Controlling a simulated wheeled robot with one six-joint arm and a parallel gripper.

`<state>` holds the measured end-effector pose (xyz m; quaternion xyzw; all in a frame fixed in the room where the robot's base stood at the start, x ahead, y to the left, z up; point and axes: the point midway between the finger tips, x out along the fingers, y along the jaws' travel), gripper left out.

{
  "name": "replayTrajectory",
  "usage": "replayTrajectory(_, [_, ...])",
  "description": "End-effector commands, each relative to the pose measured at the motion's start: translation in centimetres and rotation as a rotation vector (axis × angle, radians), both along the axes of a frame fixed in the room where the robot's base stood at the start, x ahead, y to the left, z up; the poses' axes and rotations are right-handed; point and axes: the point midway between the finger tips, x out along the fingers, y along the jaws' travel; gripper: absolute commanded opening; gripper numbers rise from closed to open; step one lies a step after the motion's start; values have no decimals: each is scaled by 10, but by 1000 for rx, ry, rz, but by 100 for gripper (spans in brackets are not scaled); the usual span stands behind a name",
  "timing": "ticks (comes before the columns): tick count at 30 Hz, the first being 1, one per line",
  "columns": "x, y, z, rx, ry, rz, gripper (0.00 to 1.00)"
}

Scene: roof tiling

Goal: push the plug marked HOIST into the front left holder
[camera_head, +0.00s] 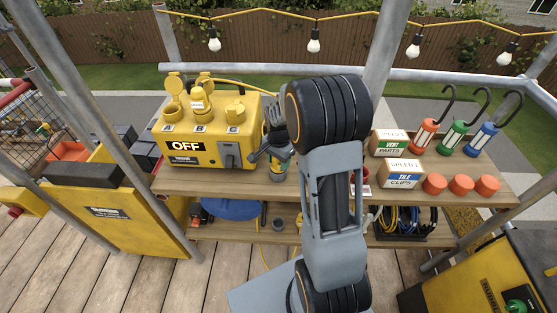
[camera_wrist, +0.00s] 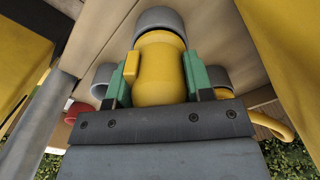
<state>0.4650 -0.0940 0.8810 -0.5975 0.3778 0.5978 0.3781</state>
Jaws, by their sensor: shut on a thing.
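My gripper (camera_head: 277,150) is shut on a yellow plug (camera_wrist: 160,70), above the bench to the right of the yellow power box (camera_head: 190,148). In the wrist view the plug sits between green finger pads, its grey round end pointing away from the palm. No HOIST mark is readable on it. A grey round holder-like ring (camera_wrist: 103,78) shows left of the plug and a similar grey piece (camera_wrist: 217,76) right of it, both partly hidden by the fingers. I cannot tell which is the front left holder. In the head view my arm hides the bench behind it.
The box has sockets A, B and C and an OFF sign; a yellow plug (camera_head: 198,101) stands at B. Right on the bench (camera_head: 335,188) are cartons (camera_head: 402,173), orange caps (camera_head: 461,184) and hooked lamps (camera_head: 453,137). A blue round thing (camera_head: 230,209) lies on the lower shelf.

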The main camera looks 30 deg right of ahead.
Motion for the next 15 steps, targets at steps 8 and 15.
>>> replayTrajectory(8, [0,0,-1,0,0,0,58])
replayTrajectory(15, [0,0,2,0,0,0,58])
